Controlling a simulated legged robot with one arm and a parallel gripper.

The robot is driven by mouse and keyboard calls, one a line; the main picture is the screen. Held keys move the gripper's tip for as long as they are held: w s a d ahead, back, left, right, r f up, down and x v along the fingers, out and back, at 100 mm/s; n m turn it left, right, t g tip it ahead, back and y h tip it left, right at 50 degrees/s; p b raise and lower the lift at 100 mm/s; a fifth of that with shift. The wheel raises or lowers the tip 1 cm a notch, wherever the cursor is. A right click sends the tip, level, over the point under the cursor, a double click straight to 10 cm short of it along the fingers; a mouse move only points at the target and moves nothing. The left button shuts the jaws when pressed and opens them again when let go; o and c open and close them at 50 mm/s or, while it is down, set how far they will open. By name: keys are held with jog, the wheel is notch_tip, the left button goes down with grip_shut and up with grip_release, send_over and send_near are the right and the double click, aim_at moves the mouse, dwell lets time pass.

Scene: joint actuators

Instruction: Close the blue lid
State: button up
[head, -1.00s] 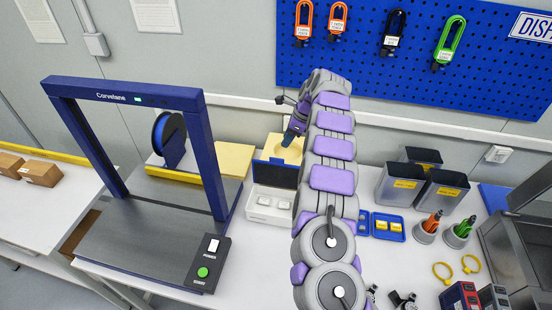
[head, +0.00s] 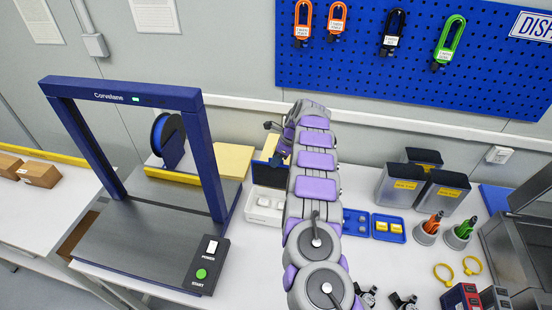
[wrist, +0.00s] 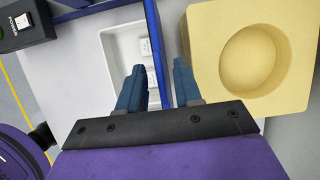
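The blue lid (head: 266,175) stands open and upright at the back of a white box (head: 263,216), which holds small pale items. In the wrist view the blue lid (wrist: 154,40) appears nearly edge-on, as a narrow strip running down between my two fingers. My gripper (wrist: 160,85) is open, with one blue finger on the box side of the lid and the other on the far side. The lid lies closer to the left finger; I cannot tell whether it touches. In the head view my gripper (head: 280,152) is at the lid's upper edge, partly hidden by my arm.
A yellow block with a round hollow (wrist: 252,55) lies just behind the lid. A dark blue framed machine (head: 150,240) stands left of the box. Blue trays (head: 388,238) and grey bins (head: 440,190) stand to the right. The blue pegboard (head: 420,60) hangs behind.

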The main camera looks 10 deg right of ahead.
jog(key=shift+d, duration=0.4)
jog(key=shift+c, duration=1)
grip_shut()
jog(key=shift+a, duration=0.2)
jog(key=shift+a+r, duration=0.1)
jog(key=shift+r, duration=0.1)
